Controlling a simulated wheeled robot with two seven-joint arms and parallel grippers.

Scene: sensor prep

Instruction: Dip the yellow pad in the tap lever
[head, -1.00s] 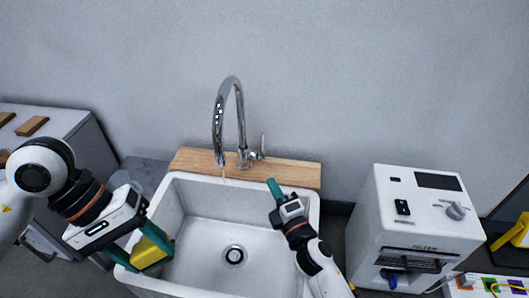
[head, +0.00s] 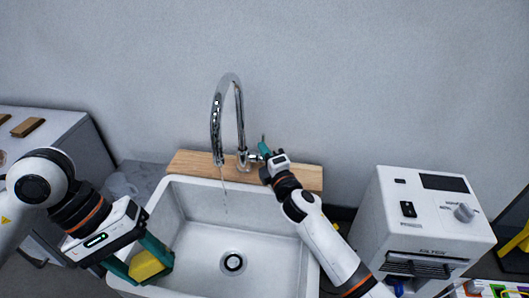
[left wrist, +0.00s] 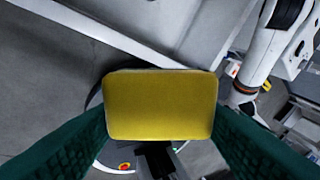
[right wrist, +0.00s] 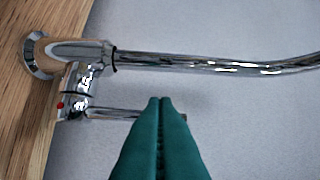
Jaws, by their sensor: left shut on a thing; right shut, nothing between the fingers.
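The yellow pad (head: 146,265) is held between the green fingers of my left gripper (head: 148,258), over the left front rim of the sink. It fills the middle of the left wrist view (left wrist: 160,104). My right gripper (head: 265,150) is shut and empty, with its fingertips at the tap lever (head: 263,141). In the right wrist view the shut green fingers (right wrist: 160,105) overlap the end of the thin chrome lever (right wrist: 110,114); I cannot tell whether they touch it. The chrome tap (head: 217,125) stands behind the sink, and a thin stream hangs from its spout.
The white sink (head: 205,245) is empty, with a drain (head: 232,263) in its floor. A wooden board (head: 190,163) lies behind it under the tap. A white machine (head: 425,215) stands at the right. A grey cabinet (head: 60,135) stands at the left.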

